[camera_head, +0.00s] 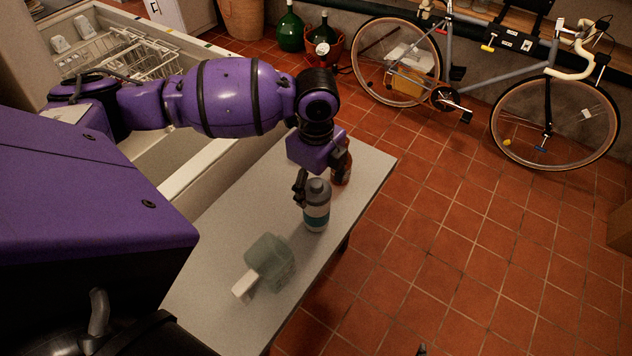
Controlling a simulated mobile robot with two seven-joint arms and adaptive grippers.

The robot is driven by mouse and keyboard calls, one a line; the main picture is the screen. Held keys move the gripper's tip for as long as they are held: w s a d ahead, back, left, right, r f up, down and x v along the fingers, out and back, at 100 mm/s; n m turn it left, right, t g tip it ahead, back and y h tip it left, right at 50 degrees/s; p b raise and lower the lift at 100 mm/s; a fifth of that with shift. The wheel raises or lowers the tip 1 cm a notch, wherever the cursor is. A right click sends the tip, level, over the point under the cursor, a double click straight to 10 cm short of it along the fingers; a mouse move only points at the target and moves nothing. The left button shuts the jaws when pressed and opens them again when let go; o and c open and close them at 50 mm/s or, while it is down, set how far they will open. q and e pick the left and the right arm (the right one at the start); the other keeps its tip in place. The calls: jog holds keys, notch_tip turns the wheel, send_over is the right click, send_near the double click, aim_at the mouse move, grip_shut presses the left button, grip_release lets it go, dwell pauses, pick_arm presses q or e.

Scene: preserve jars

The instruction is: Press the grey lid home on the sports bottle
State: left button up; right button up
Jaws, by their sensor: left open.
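The sports bottle (316,215), grey with a teal band, stands upright on the pale table. The grey lid (318,187) sits on top of it; whether it is fully seated or has a gap under it cannot be told at this size. My left gripper (321,177) is open and points down over the bottle top. One dark finger is just left of the lid, the other behind it to the right. I cannot tell whether a finger touches the lid. My right gripper is not clearly in view.
A brown bottle (341,176) stands close behind the sports bottle, partly hidden by my gripper. A clear greenish container (271,260) and a white block (244,286) are nearer on the table (218,268). The right table edge is close; tiled floor and a bicycle (512,55) lie beyond.

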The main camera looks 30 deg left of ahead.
aim_at(316, 184)
pick_arm(q)
notch_tip(316, 184, up, 12)
dwell(0.5)
dwell(0.4)
